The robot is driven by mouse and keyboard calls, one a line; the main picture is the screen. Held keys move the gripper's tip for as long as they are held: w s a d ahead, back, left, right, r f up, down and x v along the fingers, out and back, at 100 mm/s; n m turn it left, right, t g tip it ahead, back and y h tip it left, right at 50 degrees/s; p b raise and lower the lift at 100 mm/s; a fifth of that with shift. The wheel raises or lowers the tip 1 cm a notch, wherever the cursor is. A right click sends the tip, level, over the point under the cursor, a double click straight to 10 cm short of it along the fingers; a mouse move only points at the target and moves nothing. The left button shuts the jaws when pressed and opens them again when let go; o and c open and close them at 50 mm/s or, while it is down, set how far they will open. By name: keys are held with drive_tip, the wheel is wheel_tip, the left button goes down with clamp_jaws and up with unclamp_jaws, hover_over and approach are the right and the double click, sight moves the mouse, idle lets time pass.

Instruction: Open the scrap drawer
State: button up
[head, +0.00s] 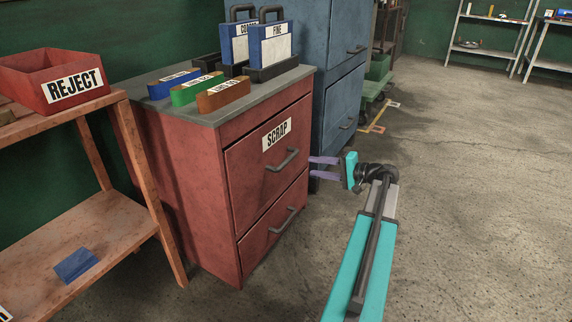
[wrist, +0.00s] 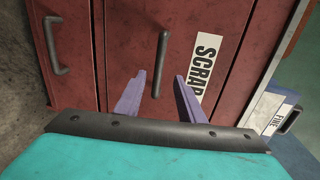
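The scrap drawer (head: 262,173) is the upper drawer of a red cabinet and is closed. It carries a white SCRAP label (head: 276,135) and a dark bar handle (head: 283,160). My gripper (head: 315,167) is in front of the drawer, to the right of the handle in the head view, with its purple fingers pointing at the drawer. In the wrist view the gripper (wrist: 158,88) is open, with the scrap handle (wrist: 160,64) in line with the gap between the fingers and apart from both. The fingers hold nothing.
A lower drawer (head: 272,222) with its own handle is closed. On the cabinet top (head: 215,108) are several coloured blocks and FINE (head: 270,45) and COARSE holders. A REJECT bin (head: 58,80) stands on a shelf at left. A blue cabinet (head: 340,95) stands behind. Floor at right (head: 470,190) is clear.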

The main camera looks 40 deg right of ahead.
sight(286, 163)
drive_tip(key=shift+w+f, duration=0.1)
drive_tip(key=shift+w, duration=0.05)
drive_tip(key=shift+b+x, duration=2.5)
drive_tip(key=shift+x, duration=4.2)
clamp_jaws()
